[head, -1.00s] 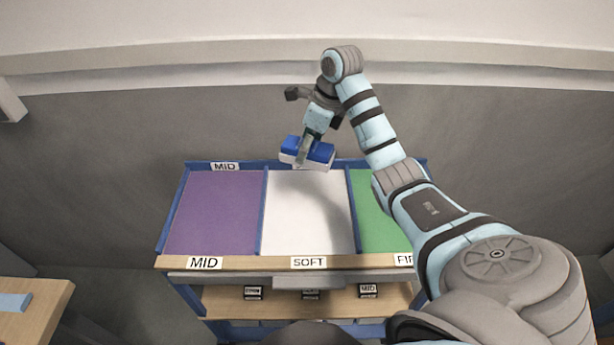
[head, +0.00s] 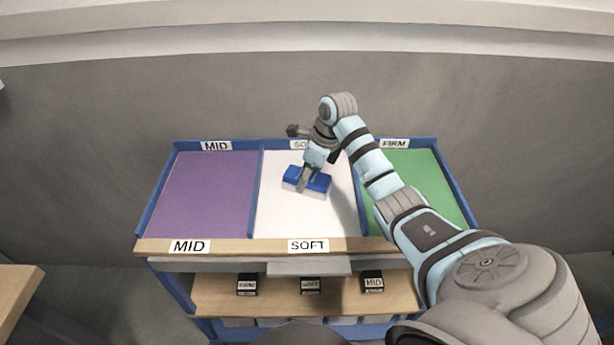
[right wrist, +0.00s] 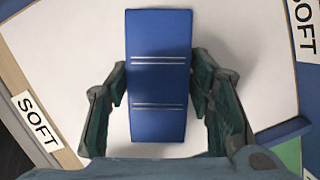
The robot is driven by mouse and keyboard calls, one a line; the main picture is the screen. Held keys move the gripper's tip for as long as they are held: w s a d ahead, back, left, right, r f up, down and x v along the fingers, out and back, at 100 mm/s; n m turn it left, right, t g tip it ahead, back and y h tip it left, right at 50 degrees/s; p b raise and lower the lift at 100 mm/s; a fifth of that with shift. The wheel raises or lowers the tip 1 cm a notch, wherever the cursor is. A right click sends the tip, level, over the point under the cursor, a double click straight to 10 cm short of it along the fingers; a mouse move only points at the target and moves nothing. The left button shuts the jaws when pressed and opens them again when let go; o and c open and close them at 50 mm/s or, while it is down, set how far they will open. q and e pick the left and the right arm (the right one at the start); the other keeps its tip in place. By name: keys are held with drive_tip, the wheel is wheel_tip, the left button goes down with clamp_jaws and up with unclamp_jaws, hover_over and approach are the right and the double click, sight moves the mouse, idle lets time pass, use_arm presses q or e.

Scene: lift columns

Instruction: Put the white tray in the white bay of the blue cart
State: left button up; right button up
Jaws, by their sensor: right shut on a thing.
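The bay is labelled SOFT. My left gripper is not in view.
A purple bay (head: 208,195) labelled MID lies left of the white one, and a green bay (head: 425,180) labelled FIRM lies right. Low blue dividers separate them. A wooden lower shelf (head: 215,295) holds small black labelled blocks. A wooden table corner (head: 15,290) is at lower left.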

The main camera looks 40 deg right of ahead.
drive_tip(key=o, duration=1)
drive_tip(key=shift+f, duration=0.1)
drive_tip(key=p+v, duration=0.1)
drive_tip(key=v, duration=0.8)
drive_tip(key=shift+d+r, duration=0.1)
drive_tip(key=shift+r, duration=0.25)
drive_tip(key=p+v, duration=0.2)
drive_tip(key=shift+s+r, duration=0.15)
drive_tip(key=shift+r, duration=0.2)
drive_tip(key=shift+f, duration=0.15)
